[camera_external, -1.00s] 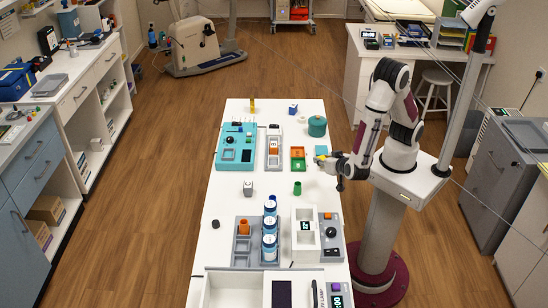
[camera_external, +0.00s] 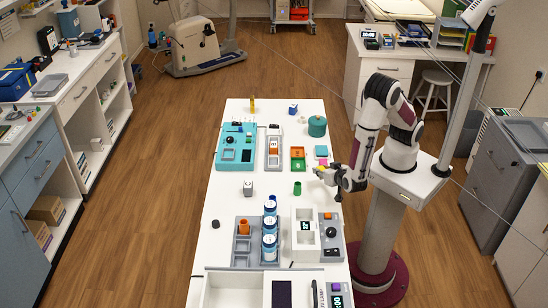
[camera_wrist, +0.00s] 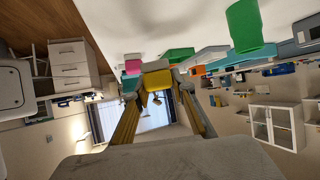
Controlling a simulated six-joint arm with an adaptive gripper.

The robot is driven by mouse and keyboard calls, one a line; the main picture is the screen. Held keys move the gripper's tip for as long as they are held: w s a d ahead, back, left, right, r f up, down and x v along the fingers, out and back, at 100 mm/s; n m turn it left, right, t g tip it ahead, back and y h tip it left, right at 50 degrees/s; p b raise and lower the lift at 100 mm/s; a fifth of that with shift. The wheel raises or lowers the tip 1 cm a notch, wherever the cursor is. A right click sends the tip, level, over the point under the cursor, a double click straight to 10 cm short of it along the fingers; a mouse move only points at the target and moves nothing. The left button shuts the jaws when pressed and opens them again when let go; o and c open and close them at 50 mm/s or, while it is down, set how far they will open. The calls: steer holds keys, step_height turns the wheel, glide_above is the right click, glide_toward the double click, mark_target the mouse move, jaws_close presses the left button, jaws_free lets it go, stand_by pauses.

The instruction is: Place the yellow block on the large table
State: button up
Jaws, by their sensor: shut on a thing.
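The yellow block (camera_external: 320,169) is small and sits at the tips of my gripper (camera_external: 322,172), near the right edge of the large white table (camera_external: 226,195). In the wrist view the yellow block (camera_wrist: 157,80) is between the two fingers of my gripper (camera_wrist: 155,84), which are shut on it. The white table top (camera_wrist: 150,25) fills the top of that view, and the block appears apart from it. The exact height of the block above the table is hard to tell.
A green cylinder (camera_external: 297,188) stands left of my gripper. A white box (camera_external: 305,213) and several blue-white jars (camera_external: 269,226) stand in front. Bare table lies to the left, around a small grey block (camera_external: 248,188).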

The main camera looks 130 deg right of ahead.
mark_target(320, 184)
steer(key=shift+f, duration=2.1)
steer(key=shift+f, duration=0.1)
steer(key=o, duration=1)
steer(key=shift+r, duration=0.2)
steer(key=v, duration=1.2)
steer(key=shift+w, duration=0.1)
